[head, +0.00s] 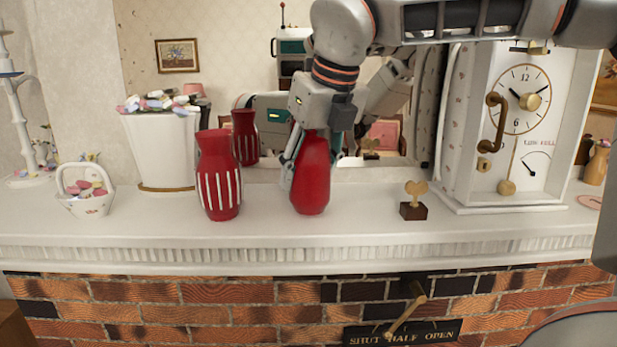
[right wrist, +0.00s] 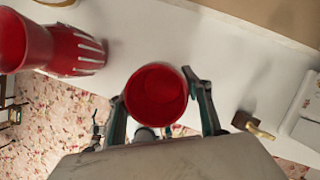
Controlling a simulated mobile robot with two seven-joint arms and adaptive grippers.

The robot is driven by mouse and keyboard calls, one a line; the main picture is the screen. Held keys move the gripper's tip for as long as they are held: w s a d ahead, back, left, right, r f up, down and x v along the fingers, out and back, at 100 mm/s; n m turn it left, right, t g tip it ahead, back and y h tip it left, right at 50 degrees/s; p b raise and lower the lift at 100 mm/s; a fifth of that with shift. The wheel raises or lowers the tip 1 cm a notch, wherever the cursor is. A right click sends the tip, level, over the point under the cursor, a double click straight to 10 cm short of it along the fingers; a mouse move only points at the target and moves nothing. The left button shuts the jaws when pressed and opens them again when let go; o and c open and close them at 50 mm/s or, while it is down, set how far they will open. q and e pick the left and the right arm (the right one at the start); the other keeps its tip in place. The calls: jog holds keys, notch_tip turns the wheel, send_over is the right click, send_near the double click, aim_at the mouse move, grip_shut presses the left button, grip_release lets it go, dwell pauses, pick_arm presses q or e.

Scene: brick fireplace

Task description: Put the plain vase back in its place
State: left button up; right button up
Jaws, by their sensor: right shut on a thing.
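The plain red vase (head: 310,182) is upright over the white mantel shelf, right of the striped vase. Its base is at or just above the shelf; I cannot tell if it touches. My right gripper (head: 313,157) comes down from above and is shut on its upper part. In the right wrist view the vase's round mouth (right wrist: 156,94) lies between the two fingers. The red vase with white stripes (head: 219,178) stands to its left with a gap; it also shows in the right wrist view (right wrist: 75,52). My left gripper is not in view.
A white planter (head: 160,150) and a small candy basket (head: 85,195) stand at the left. A mirror behind reflects the room. The shelf's front edge (head: 300,255) is near.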

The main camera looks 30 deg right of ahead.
aim_at(318, 143)
jog(key=shift+f, duration=0.45)
jog(key=shift+f, duration=0.15)
jog(key=o, duration=1.4)
jog(key=shift+r, duration=0.5)
jog(key=v, duration=1.1)
jog(key=shift+s+r, duration=0.1)
jog(key=shift+s, duration=0.15)
